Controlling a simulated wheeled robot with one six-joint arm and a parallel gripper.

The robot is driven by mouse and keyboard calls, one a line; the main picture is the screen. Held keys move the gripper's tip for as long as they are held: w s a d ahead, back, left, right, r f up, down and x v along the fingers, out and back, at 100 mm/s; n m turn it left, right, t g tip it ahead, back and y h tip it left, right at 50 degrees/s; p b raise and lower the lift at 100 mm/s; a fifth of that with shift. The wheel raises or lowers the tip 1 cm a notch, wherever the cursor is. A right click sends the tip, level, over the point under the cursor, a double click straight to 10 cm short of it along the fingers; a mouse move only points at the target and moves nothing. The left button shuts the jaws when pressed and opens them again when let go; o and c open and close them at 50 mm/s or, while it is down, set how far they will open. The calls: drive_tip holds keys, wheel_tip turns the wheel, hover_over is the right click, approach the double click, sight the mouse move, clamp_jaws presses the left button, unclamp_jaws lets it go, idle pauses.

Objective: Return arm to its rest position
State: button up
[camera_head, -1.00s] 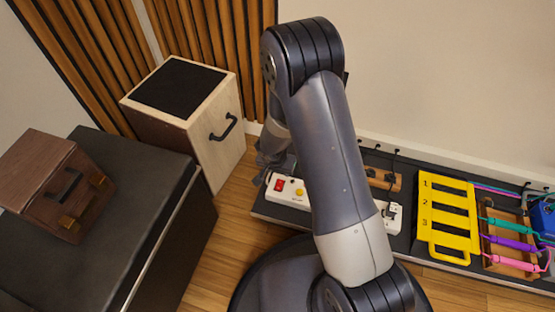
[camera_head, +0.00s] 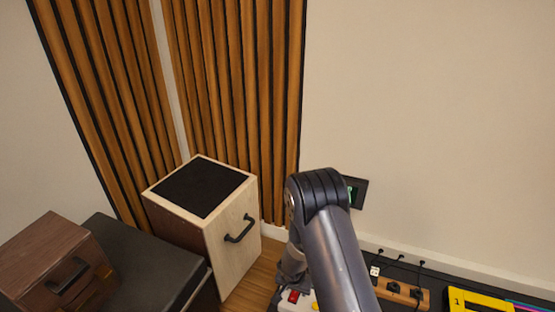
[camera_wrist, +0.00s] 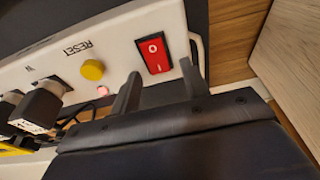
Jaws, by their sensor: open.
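My gripper (camera_wrist: 160,84) is in the wrist view with its two dark fingers spread apart and nothing between them. The fingertips are close to a white power strip (camera_wrist: 118,62) with a red rocker switch (camera_wrist: 152,54), a yellow RESET button (camera_wrist: 92,69) and a small lit red light. I cannot tell whether they touch it. In the head view my bent arm rises in front of the wall, and the fingers cannot be made out. Part of the power strip (camera_head: 290,306) shows at the bottom edge.
A wooden box (camera_head: 243,258) with a black top and handle stands left of my arm. A brown case (camera_head: 40,262) sits on a black bench (camera_head: 150,270) farther left. A wooden socket block (camera_head: 407,290) and a yellow frame (camera_head: 470,299) lie at lower right. A wall panel (camera_head: 357,192) is behind my arm.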

drive_tip(key=shift+f+b, duration=0.2)
drive_tip(key=shift+b, duration=0.45)
drive_tip(key=shift+b, duration=0.45)
drive_tip(key=p+v, duration=0.5)
drive_tip(key=v, duration=0.6)
drive_tip(key=b+x, duration=0.3)
drive_tip(key=x, duration=0.7)
drive_tip(key=shift+w+f+b, duration=0.1)
drive_tip(key=shift+b, duration=0.25)
drive_tip(key=shift+d+p, duration=0.1)
drive_tip(key=shift+p, duration=0.8)
drive_tip(key=g+p, duration=0.1)
drive_tip(key=p, duration=0.3)
drive_tip(key=shift+w+d, duration=0.1)
drive_tip(key=shift+w, duration=0.05)
drive_tip(key=shift+f+p, duration=0.15)
drive_tip(key=shift+p, duration=0.45)
